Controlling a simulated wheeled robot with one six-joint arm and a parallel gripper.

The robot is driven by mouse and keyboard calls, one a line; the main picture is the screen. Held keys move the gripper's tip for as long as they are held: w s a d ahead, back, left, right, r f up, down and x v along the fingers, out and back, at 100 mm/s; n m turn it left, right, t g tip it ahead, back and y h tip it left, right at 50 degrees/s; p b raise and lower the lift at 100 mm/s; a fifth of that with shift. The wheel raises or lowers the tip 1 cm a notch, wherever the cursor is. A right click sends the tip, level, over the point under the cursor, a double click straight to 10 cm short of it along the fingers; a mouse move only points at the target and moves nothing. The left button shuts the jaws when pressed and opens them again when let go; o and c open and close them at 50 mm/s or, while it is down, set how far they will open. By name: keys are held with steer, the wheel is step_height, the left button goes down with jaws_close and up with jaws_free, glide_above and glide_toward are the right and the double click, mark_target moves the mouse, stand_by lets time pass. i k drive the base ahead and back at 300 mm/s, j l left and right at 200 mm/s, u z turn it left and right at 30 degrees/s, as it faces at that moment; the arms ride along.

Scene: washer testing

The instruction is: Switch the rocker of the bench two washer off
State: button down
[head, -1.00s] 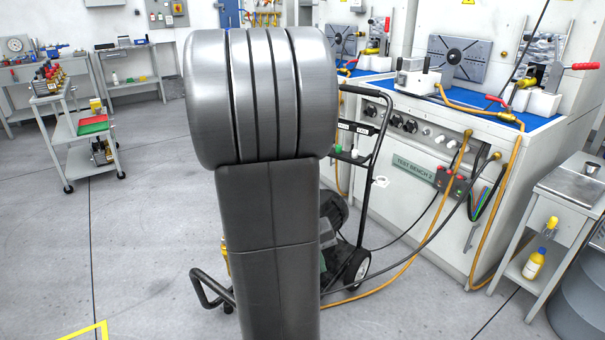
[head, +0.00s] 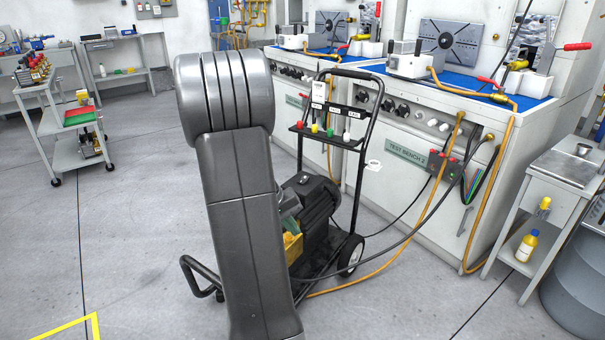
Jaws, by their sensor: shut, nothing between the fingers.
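The bench two washer is a wheeled cart with a black tubular handle frame (head: 361,165), a dark motor (head: 317,205) and a yellow part (head: 292,248) low on its left. It stands in front of the bench labelled TEST BENCH 2 (head: 407,151). A small shelf on the frame carries red, yellow, green and white nozzles (head: 314,128). A small white box (head: 319,88) is near the top of the handle. I cannot make out the rocker. My arm covers part of the washer's left side. My gripper is not in view.
An orange hose (head: 400,262) and a black hose (head: 420,220) run from the bench to the washer. A grey side table (head: 570,165) and a drum (head: 578,285) stand at the right. A trolley (head: 75,150) stands at the left. The floor at left is clear.

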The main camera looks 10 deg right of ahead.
mark_target(304, 179)
steer(key=i+l+u, duration=0.2)
steer(key=u, duration=0.3)
steer(key=i+l+u, duration=0.1)
steer(key=l+u, duration=0.2)
steer(key=u, duration=0.15)
steer(key=i+l+u, duration=0.1)
steer(key=l, duration=0.5)
steer(key=i+l+u, duration=0.1)
steer(key=l, duration=0.55)
steer(key=i+l+u, duration=0.1)
steer(key=l, duration=0.55)
steer(key=i+l+u, duration=0.1)
steer(key=l, duration=0.55)
steer(key=i+j, duration=0.05)
steer(key=i, duration=0.05)
